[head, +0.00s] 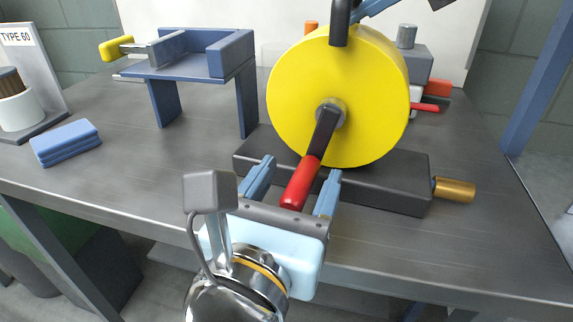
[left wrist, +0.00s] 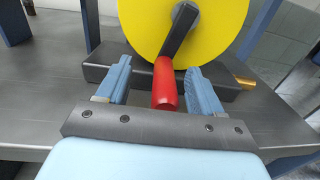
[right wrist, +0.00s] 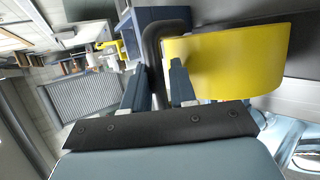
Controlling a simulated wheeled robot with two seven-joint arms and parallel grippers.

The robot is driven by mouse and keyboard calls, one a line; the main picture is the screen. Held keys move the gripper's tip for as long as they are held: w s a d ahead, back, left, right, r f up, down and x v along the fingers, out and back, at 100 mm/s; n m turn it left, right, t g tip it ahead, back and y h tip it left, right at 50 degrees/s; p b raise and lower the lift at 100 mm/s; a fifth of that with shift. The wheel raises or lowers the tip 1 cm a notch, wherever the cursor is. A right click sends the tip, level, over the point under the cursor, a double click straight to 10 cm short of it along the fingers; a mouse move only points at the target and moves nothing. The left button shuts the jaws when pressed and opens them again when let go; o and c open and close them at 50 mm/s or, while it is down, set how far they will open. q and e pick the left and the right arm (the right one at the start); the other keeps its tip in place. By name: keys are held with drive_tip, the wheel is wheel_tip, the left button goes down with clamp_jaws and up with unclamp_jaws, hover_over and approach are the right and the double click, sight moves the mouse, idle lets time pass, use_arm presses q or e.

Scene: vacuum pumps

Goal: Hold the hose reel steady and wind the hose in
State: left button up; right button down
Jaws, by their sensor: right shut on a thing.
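The hose reel has a yellow drum (head: 290,85) on a dark base (head: 390,185), with a black crank arm (head: 323,130) ending in a red handle (head: 300,185). My left gripper (head: 297,176) is open, its fingers on either side of the red handle. The left wrist view shows the handle (left wrist: 165,88) between the fingers with gaps beside it. My right gripper (right wrist: 158,80) is shut on the dark bent bar (right wrist: 152,45) beside the drum (right wrist: 235,60). This bar (head: 340,22) stands at the drum's top in the head view. No hose length is clearly visible.
A brass fitting (head: 454,189) sticks out at the base's right end. A blue stand (head: 165,72) is at the back left, a folded blue cloth (head: 65,140) at the left. Grey and red parts (head: 436,87) sit behind the reel. The bench front (head: 120,205) is clear.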

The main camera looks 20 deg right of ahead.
use_arm(q)
drive_tip(key=shift+o, duration=0.2)
drive_tip(key=shift+f, duration=0.15)
drive_tip(key=v, duration=0.9)
